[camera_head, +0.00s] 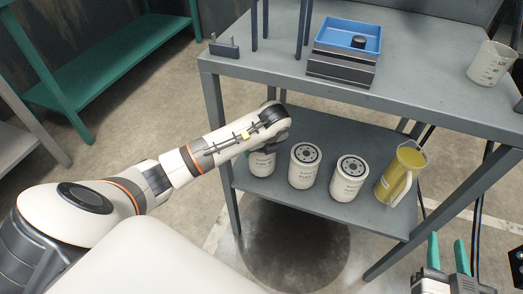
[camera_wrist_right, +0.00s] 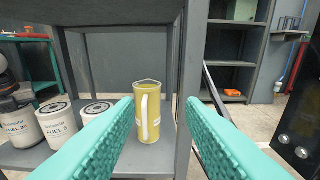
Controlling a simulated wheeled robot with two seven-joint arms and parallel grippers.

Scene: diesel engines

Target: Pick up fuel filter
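Three white fuel filters with dark tops stand on the lower shelf: a left one (camera_head: 262,163), a middle one (camera_head: 304,168) and a right one (camera_head: 348,180). The right wrist view also shows the left filter (camera_wrist_right: 20,127), the middle one (camera_wrist_right: 58,124) and the right one (camera_wrist_right: 92,110). My left gripper (camera_head: 272,138) is at the top of the left filter and covers much of it. Its fingers are hidden, so its grip cannot be told. My right gripper (camera_head: 448,256) is open and empty, right of the shelf; its teal fingers (camera_wrist_right: 160,130) are wide apart.
A yellow jug (camera_head: 401,172) stands right of the filters; it also shows between my right fingers in the wrist view (camera_wrist_right: 148,112). The grey upper tabletop (camera_head: 430,95) overhangs the lower shelf (camera_head: 275,195). On top are a blue tray (camera_head: 335,33) and a clear beaker (camera_head: 489,64).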

